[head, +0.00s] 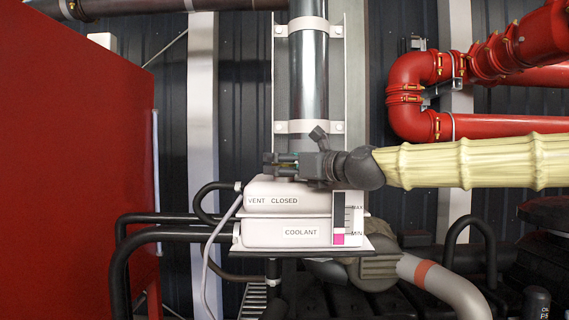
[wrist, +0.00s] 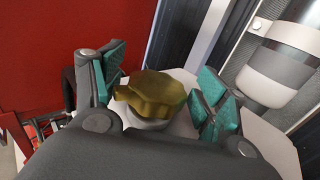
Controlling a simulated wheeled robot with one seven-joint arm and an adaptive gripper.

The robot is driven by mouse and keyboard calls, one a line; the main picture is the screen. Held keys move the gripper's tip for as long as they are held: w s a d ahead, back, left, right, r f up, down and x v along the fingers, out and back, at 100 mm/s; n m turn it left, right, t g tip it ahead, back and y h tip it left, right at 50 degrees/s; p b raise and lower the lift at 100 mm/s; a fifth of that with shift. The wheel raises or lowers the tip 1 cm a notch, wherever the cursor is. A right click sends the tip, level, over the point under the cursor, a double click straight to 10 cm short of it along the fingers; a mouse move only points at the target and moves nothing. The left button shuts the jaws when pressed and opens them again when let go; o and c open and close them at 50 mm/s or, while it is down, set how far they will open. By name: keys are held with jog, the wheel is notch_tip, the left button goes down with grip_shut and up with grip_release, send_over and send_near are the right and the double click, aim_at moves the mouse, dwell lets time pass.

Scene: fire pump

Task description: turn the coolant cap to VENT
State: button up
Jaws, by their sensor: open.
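The coolant tank (head: 262,233) is a white box with VENT, CLOSED and COOLANT labels on its front and a level gauge (head: 347,219) with a pink band near MIN. The coolant cap (wrist: 152,92) is a brass-coloured lobed knob on the tank top, seen in the wrist view. In the head view my gripper (head: 283,163) lies level just above the tank top and hides the cap. Where the cap points relative to the labels cannot be told.
A red cabinet (head: 75,170) stands at the left. A silver pipe (head: 308,75) rises behind the tank; red pipes (head: 480,127) run at upper right. Black hoses (head: 170,236) and a thin pale tube (head: 213,255) run at the tank's left. Engine parts lie below.

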jog(key=shift+w+a, duration=0.1)
jog(key=c, duration=1)
jog(key=shift+m+t+h, duration=0.5)
jog(key=shift+h, duration=0.1)
jog(key=shift+a+m+t+h+b, duration=0.1)
jog(key=shift+m+t+h+b, duration=0.2)
jog(key=shift+m+t+h, duration=0.55)
jog(key=m+h, duration=0.1)
jog(key=m+t+h+b, duration=0.1)
jog(key=h, duration=0.1)
jog(key=m+t+h+b, duration=0.1)
jog(key=h, duration=0.1)
jog(key=shift+f+m+h, duration=0.25)
jog(key=shift+f, duration=0.05)
jog(key=m+h+b, duration=0.3)
jog(key=h, duration=0.2)
jog(key=shift+t+b, duration=0.25)
jog(key=shift+b, duration=0.15)
jog(key=m+h+b, duration=0.2)
jog(key=h, duration=0.1)
jog(key=shift+r, duration=0.1)
jog(key=shift+c, duration=0.2)
jog(key=shift+m+h+b, duration=0.3)
jog(key=shift+h, duration=0.1)
jog(key=shift+r+h, duration=0.2)
jog(key=shift+h, duration=0.1)
